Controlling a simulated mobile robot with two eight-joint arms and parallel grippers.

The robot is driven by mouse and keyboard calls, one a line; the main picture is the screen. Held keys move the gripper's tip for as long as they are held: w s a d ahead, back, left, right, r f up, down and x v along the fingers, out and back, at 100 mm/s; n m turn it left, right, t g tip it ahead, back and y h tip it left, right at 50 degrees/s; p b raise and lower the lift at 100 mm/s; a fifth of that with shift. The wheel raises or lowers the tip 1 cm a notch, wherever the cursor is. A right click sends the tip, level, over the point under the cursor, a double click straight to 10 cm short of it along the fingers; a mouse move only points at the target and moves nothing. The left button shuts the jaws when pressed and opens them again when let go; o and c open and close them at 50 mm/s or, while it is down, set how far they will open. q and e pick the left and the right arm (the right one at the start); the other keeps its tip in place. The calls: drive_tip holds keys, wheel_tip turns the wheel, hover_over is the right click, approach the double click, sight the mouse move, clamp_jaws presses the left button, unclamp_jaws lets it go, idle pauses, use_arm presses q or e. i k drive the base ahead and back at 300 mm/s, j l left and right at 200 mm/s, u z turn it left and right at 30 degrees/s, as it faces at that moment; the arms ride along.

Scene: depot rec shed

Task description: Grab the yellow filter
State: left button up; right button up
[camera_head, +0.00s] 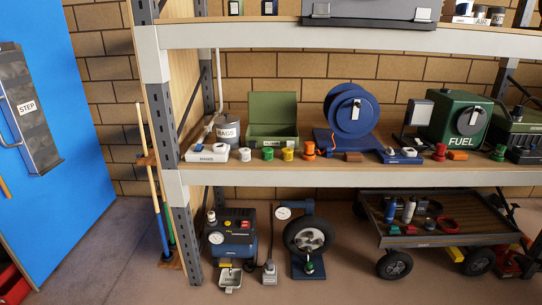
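A small yellow cylindrical piece (288,154), which looks like the yellow filter, stands upright near the front edge of the middle shelf (340,179). A green piece (268,154) stands just to its left. A red-orange piece (309,151) stands to its right. A green open box (272,134) is right behind it. Neither of my grippers shows in the head view.
Below stand a compressor (230,238), a wheel (307,236) and a cart (445,238).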

sight(287, 152)
drive_tip(key=i+j, duration=0.2)
drive_tip(key=i, duration=0.35)
drive_tip(key=i+j, duration=0.15)
drive_tip(key=i, duration=0.4)
drive_tip(key=i+j, duration=0.2)
drive_tip(key=i, duration=0.3)
drive_tip(key=i+j, duration=0.15)
drive_tip(key=i, duration=0.4)
drive_tip(key=z, duration=0.05)
